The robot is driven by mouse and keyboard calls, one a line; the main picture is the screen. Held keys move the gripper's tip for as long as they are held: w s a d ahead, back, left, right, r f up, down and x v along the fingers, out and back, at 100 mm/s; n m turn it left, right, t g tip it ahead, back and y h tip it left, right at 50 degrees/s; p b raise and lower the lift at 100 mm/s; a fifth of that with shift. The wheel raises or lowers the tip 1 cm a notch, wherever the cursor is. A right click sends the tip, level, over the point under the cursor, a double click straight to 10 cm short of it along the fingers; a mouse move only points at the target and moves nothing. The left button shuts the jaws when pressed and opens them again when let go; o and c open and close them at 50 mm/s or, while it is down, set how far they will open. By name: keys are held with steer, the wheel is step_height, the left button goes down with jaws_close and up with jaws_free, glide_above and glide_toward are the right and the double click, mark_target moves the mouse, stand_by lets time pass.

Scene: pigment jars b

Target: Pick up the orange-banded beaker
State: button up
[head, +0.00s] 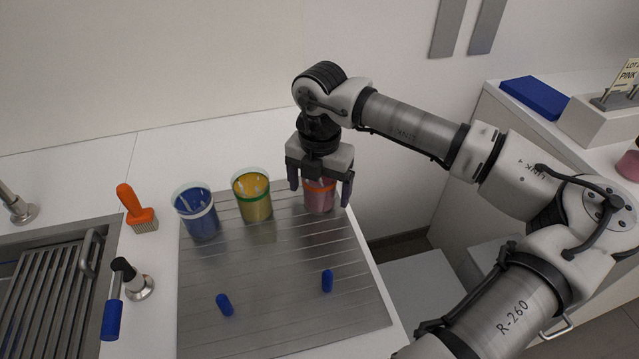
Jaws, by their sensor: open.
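The orange-banded beaker (319,198) holds pink contents and stands upright at the back right of a grey metal tray, near its edge. My gripper (320,191) points down over this beaker, with one finger to its left and one to its right. The jaws are open, and the fingertips reach to about the height of the orange band. The beaker's top is hidden by my gripper. I cannot tell whether either finger touches the beaker.
A green-banded beaker (254,200) with yellow contents stands just left of my gripper. A white-banded beaker (198,217) with blue contents is farther left. Two blue caps (327,281) lie on the tray (270,285). An orange brush (137,210) and a sink are at left.

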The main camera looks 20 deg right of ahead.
steer(key=shift+f, duration=0.1)
steer(key=shift+c, duration=0.5)
steer(key=c, duration=1)
steer(key=shift+c, duration=0.2)
